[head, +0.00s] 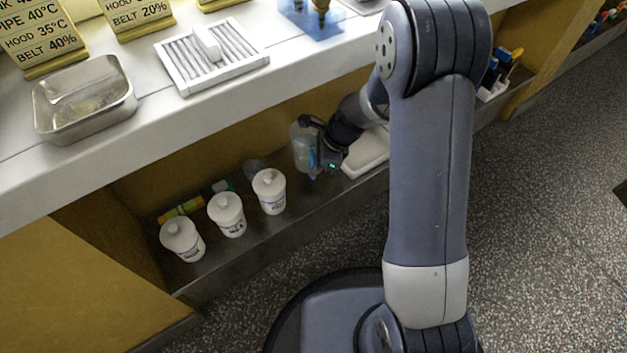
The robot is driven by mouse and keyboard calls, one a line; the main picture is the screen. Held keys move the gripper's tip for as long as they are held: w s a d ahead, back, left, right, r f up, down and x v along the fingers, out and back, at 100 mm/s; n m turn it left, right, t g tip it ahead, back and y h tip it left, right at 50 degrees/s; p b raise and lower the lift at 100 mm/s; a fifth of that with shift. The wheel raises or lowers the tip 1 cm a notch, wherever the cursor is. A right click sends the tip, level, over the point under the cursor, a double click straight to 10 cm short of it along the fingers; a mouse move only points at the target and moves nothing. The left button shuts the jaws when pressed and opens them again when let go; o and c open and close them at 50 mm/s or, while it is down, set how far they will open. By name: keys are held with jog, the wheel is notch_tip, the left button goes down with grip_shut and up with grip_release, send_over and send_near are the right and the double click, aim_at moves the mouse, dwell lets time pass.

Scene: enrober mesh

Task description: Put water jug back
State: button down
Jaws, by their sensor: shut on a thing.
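The water jug (303,147) is a clear, bluish container over the lower shelf, in the middle of the head view. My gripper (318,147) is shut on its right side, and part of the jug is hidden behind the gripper. The jug looks about upright. I cannot tell whether its base touches the shelf. The lower shelf (295,222) is a dark ledge under the white counter.
Three white lidded tubs (228,214) stand on the shelf left of the jug. A white box (366,153) lies right of my gripper. The white counter (262,92) overhangs the shelf and holds a metal pan (84,97) and a white grate (211,57).

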notch_tip(320, 180, down, 7)
jog(key=b, duration=0.3)
jog(key=shift+r, duration=0.1)
jog(key=c, duration=1.5)
grip_release()
jog(key=p+v, duration=0.5)
jog(key=v, duration=0.7)
